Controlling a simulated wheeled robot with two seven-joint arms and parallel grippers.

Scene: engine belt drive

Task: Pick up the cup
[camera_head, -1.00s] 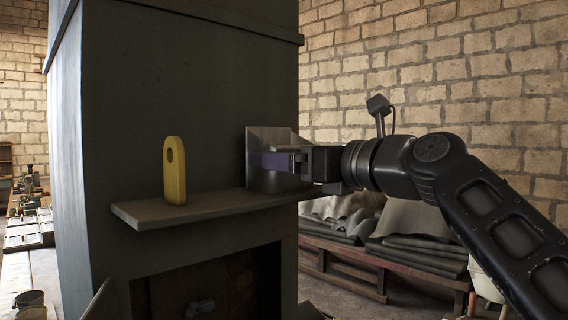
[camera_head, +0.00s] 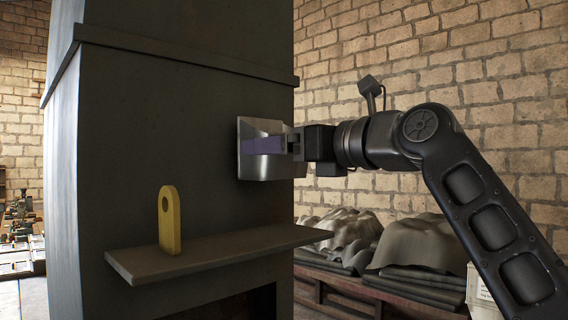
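The cup is clear of the shelf and looks roughly upright. The far finger is hidden by the cup. My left gripper is not in view.
A grey shelf (camera_head: 200,256) juts from a tall dark furnace-like column (camera_head: 170,130). A yellow plate with a hole (camera_head: 169,222) stands on the shelf's left part. Draped grey sheets (camera_head: 420,255) lie on a rack at the right. A brick wall stands behind.

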